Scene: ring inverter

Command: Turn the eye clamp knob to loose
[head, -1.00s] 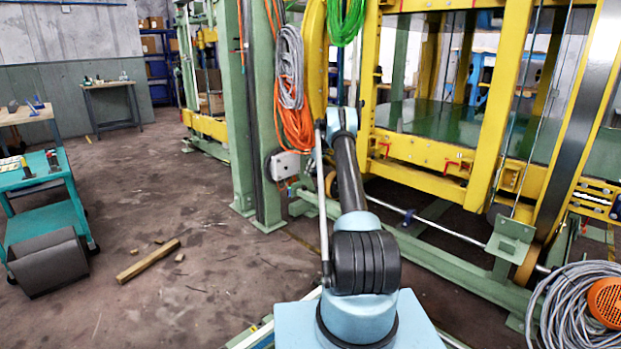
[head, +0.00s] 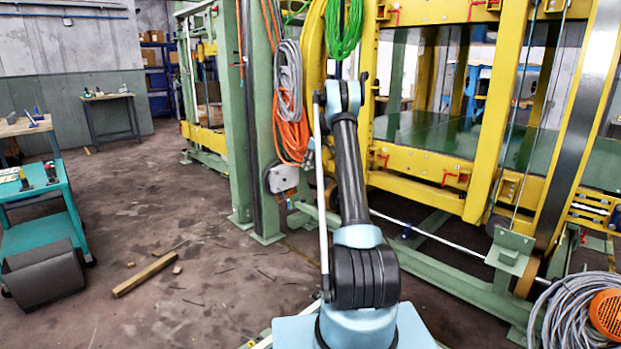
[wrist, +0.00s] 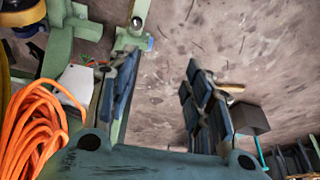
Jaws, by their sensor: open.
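I cannot pick out the eye clamp knob for certain in either view. A pale plate with small dark round fittings (head: 283,178) is on the green post (head: 262,120), left of my arm in the head view. A pale boxy part (wrist: 76,84) shows left of my gripper (wrist: 160,82) in the wrist view, partly behind the left finger. My gripper is open, its two dark fingers apart with only floor seen between them. It touches nothing that I can see. In the head view my forearm hides the fingers.
Orange cable (wrist: 35,125) hangs close to the left finger in the wrist view. Orange, grey and green (head: 343,30) cable coils hang near my arm. The yellow frame (head: 425,165) stands right. A teal cart (head: 42,210) and a wooden beam (head: 147,273) are left, with open floor between.

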